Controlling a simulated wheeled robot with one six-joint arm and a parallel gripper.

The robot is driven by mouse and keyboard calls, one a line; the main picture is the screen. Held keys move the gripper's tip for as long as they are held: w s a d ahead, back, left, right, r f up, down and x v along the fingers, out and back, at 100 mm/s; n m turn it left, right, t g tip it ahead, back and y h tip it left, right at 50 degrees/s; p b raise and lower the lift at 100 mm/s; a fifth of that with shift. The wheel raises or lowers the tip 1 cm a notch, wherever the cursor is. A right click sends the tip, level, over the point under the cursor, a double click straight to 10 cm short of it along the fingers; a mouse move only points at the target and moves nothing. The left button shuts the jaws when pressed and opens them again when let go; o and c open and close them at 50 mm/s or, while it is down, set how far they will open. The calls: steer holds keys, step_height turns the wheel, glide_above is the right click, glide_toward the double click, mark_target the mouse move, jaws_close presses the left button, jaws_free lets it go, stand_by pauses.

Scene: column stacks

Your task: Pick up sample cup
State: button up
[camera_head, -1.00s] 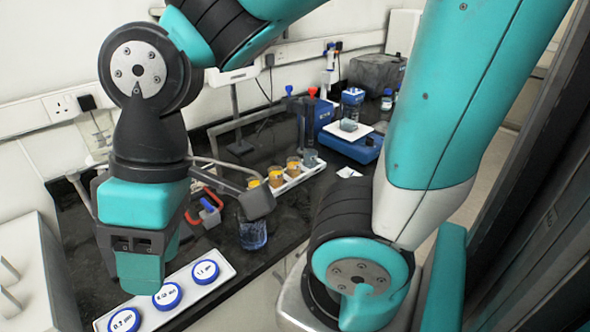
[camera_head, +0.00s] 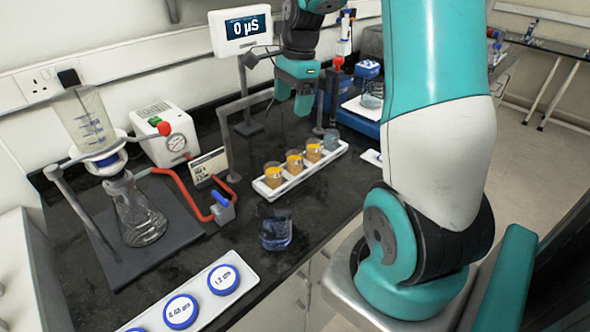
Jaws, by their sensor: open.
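A white tray (camera_head: 300,180) on the dark bench holds a row of small cups. Three cups have orange-yellow contents: a left cup (camera_head: 274,176), a middle cup (camera_head: 294,162) and a right cup (camera_head: 313,150). A grey-blue cup (camera_head: 331,139) stands at the tray's far right end. I cannot tell which is the sample cup. My gripper (camera_head: 294,98) is open and empty, pointing down. It appears above and behind the tray in the picture, apart from the cups.
A glass beaker (camera_head: 276,232) stands in front of the tray. A filter flask (camera_head: 138,215), a pump (camera_head: 165,135) and a meter (camera_head: 240,30) are to the left and behind. A white holder with blue-rimmed discs (camera_head: 238,297) lies at the front. A blue instrument (camera_head: 362,126) stands behind right.

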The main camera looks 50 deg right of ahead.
steer(key=d+f+m, duration=0.2)
steer(key=d, duration=0.1)
steer(key=p, duration=0.2)
glide_above(295, 163)
steer(key=w+d, duration=0.1)
steer(key=d, duration=0.1)
step_height(295, 163, down, 11)
steer(key=shift+d+r, duration=0.1)
steer(key=shift+r, duration=0.05)
steer(key=shift+w+a+f+p, duration=0.15)
steer(key=shift+f+p, duration=0.3)
steer(key=shift+f, duration=0.95)
steer(key=shift+w+a+f+p, duration=0.15)
steer(key=shift+f+p, duration=0.25)
steer(key=shift+f, duration=1)
steer(key=shift+d, duration=0.1)
steer(key=c, duration=1)
